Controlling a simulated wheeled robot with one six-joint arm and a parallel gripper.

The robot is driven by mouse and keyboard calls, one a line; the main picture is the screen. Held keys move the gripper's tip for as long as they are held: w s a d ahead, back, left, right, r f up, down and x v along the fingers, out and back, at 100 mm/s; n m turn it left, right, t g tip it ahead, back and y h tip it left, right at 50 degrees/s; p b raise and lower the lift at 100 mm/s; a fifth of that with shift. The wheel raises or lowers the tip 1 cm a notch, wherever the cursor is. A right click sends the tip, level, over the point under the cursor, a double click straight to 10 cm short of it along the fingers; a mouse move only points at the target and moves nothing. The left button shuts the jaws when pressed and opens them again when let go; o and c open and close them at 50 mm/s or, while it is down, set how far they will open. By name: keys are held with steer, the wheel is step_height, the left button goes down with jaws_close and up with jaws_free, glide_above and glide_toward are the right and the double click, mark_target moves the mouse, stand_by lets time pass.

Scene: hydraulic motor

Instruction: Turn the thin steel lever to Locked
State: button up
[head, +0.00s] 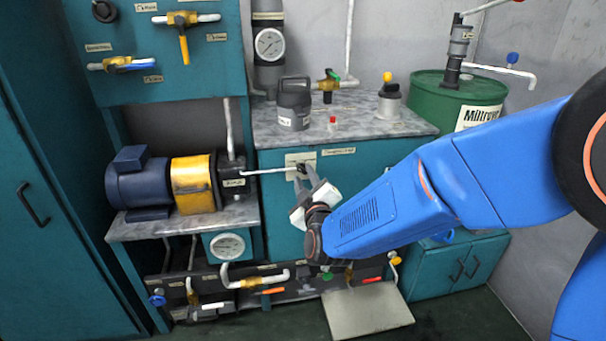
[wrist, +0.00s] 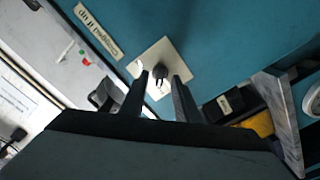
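A square pale plate (head: 300,158) is on the teal cabinet front below the grey worktop. A thin pale rod (head: 268,171), which looks like the steel lever, runs nearly level between this plate and the pump at left. My gripper (head: 305,181) is in front of the plate and partly covers it. In the wrist view my gripper (wrist: 160,80) is open, with its two dark fingers apart. A small dark fitting (wrist: 159,73) on the plate (wrist: 152,57) shows between the fingertips. I cannot tell whether the fingers touch it. The rod is not clear in the wrist view.
The blue motor (head: 138,183) with its yellow housing (head: 193,184) stands on a shelf at left. A grey canister (head: 294,103) and a red-capped item (head: 332,123) stand on the worktop (head: 365,127). A green drum (head: 450,100) is at right. Valves and pipes are below.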

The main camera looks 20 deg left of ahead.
mark_target(302, 169)
steer(key=shift+x, duration=1.3)
jaws_close()
steer(key=c, duration=0.7)
jaws_free()
